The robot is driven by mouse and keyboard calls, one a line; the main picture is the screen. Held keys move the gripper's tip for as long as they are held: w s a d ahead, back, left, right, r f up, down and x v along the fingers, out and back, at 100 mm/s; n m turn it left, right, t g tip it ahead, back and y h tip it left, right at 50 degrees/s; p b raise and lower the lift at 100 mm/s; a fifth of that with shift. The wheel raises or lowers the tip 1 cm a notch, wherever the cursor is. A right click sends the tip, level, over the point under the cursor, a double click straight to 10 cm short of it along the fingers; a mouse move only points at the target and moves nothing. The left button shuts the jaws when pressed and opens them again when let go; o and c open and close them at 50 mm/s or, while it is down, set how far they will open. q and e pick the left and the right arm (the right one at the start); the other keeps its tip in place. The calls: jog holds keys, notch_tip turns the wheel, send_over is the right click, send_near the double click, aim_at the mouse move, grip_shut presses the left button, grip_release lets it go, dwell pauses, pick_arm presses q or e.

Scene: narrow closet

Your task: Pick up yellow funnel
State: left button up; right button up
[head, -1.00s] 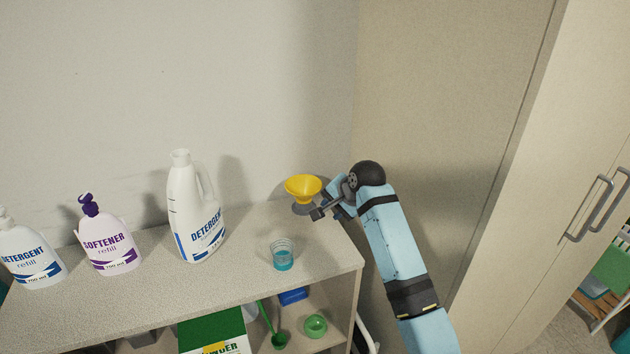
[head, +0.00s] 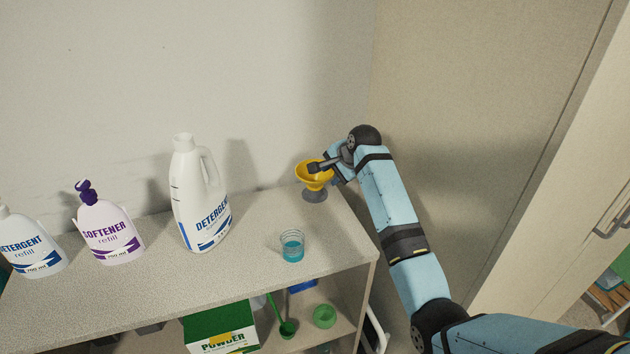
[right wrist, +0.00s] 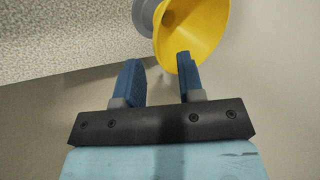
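The yellow funnel (head: 303,175) sits on a grey round stand (head: 315,195) near the right end of the shelf top. My right gripper (head: 322,167) comes in from the right, and a finger overlaps the funnel's bowl in the head view. In the right wrist view the two blue fingers (right wrist: 159,75) are apart with nothing between them. The funnel (right wrist: 200,30) is just past the right-hand fingertip there, and the grey stand (right wrist: 146,15) shows beside it. I cannot tell whether the finger touches the funnel. My left gripper is not in view.
A small cup of blue liquid (head: 292,246) stands in front of the funnel on the shelf top (head: 255,270). A white detergent bottle (head: 195,195), a softener bottle (head: 108,232) and a refill bottle (head: 28,245) stand to the left. A wall is behind.

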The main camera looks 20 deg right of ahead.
jog(key=x, duration=0.5)
jog(key=shift+r, duration=0.1)
grip_shut()
